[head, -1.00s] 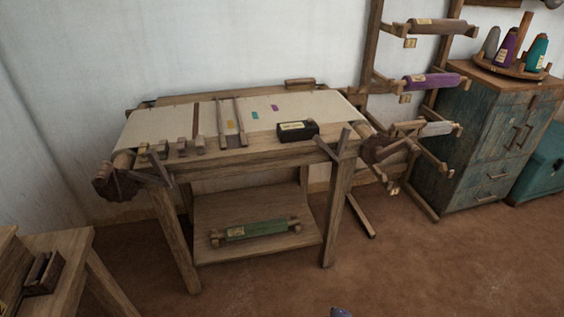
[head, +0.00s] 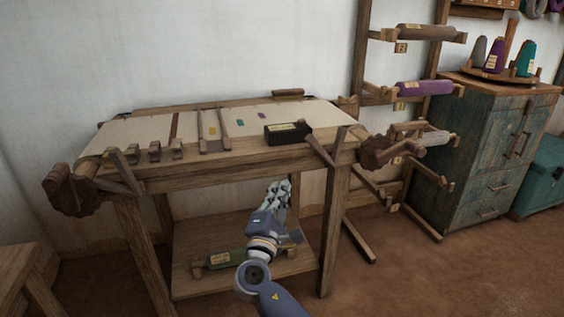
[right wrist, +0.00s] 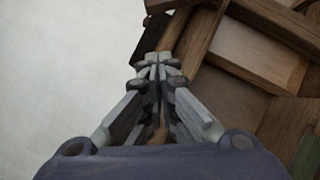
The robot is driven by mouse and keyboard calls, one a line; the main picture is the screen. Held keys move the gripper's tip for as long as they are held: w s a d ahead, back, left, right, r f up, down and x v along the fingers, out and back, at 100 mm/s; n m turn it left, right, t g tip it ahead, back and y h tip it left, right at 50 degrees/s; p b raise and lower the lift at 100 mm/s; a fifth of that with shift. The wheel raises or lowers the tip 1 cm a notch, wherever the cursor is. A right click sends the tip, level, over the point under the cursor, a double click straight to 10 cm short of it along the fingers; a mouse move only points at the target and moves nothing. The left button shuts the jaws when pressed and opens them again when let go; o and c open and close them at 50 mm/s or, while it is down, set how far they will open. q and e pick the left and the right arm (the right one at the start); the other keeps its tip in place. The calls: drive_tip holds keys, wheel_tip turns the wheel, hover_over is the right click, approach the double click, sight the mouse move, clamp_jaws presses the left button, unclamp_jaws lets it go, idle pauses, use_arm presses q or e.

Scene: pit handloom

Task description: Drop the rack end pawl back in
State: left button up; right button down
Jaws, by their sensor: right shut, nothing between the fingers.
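The loom (head: 230,168) stands against the wall. At its rack end, on the right, is a dark toothed ratchet wheel (head: 378,154). The rack end pawl (head: 320,150), a wooden bar, slants at the front corner left of that wheel. It looks apart from the wheel's teeth, but I cannot tell for sure. My right gripper (head: 278,188) is shut and empty, pointing up in front of the loom, below its front beam and left of the pawl. In the right wrist view its fingers (right wrist: 158,68) are together, with wooden beams beyond. My left gripper is out of view.
A black labelled box (head: 288,132) sits on the loom's right front. A green roll (head: 226,259) lies on the lower shelf (head: 190,286). The wall rack (head: 361,60) with several rolls and a teal cabinet (head: 485,150) stand at right.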

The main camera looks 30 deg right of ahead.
sight(320, 151)
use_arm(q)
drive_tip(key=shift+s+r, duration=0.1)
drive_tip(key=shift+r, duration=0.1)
use_arm(e)
drive_tip(key=shift+a+r, duration=0.1)
drive_tip(key=shift+r, duration=0.35)
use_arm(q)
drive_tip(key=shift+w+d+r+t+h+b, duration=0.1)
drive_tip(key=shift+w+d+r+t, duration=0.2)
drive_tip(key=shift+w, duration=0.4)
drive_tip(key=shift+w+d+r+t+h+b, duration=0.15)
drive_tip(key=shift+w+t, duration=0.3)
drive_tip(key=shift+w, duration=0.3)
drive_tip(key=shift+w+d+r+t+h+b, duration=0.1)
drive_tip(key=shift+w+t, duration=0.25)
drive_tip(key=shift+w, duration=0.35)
use_arm(e)
drive_tip(key=shift+s+d+r+x, duration=0.25)
drive_tip(key=shift+s+d+x, duration=0.1)
drive_tip(key=shift+x, duration=1.75)
drive_tip(key=shift+s+d+r+x, duration=0.2)
drive_tip(key=shift+s+x, duration=0.15)
drive_tip(key=shift+x, duration=1.8)
drive_tip(key=shift+s+d+r+x, duration=0.25)
drive_tip(key=shift+s+d+x, duration=0.05)
drive_tip(key=shift+x, duration=1.8)
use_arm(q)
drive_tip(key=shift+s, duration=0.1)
use_arm(e)
drive_tip(key=shift+w, duration=0.1)
